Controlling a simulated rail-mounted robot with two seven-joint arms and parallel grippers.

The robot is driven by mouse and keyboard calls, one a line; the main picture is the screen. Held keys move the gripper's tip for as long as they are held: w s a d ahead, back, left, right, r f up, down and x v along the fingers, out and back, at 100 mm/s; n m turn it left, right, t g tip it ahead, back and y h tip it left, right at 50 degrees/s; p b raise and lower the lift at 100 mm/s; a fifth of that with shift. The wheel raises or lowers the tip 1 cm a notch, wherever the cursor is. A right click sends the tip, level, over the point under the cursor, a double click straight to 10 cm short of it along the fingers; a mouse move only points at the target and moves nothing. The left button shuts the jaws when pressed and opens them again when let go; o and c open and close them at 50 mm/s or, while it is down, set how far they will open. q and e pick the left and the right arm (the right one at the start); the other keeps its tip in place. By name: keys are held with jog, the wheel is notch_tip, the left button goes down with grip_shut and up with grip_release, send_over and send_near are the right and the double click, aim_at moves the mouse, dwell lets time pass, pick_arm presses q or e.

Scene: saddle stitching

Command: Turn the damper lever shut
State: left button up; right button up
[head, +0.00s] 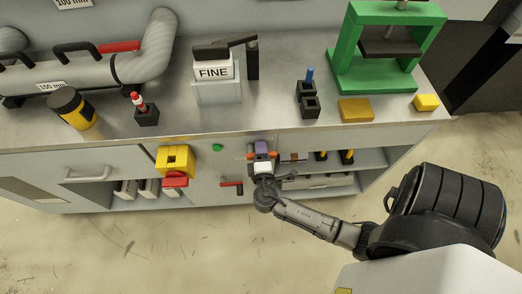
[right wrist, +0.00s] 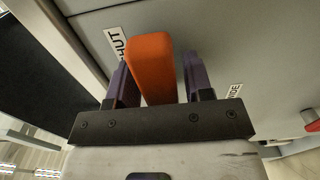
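An orange damper lever (right wrist: 152,68) stands out from a grey panel in the right wrist view. A label ending in "UT" (right wrist: 115,42) is on its left, and one ending in "DE" (right wrist: 235,91) is on its right. My right gripper (right wrist: 165,80) is open, with its purple fingers on either side of the lever. A narrow gap shows on the right; the left finger looks close, contact unclear. In the head view my right gripper (head: 262,150) is at the cabinet front, where it mostly hides the lever. My left gripper is not in view.
A red handle (head: 232,184) and a yellow block with a red part (head: 175,163) sit left of my gripper on the cabinet front. The worktop holds a FINE box (head: 216,80), a green press (head: 385,50) and a grey pipe (head: 85,75). Open shelves (head: 330,165) lie to the right.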

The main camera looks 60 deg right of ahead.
jog(key=shift+o, duration=0.4)
jog(key=shift+s+a, duration=0.1)
jog(key=shift+s+a+f, duration=0.1)
jog(key=shift+s+a, duration=0.05)
jog(key=shift+a, duration=0.05)
jog(key=v, duration=1.3)
jog(key=shift+p, duration=0.3)
jog(key=shift+s+d, duration=0.1)
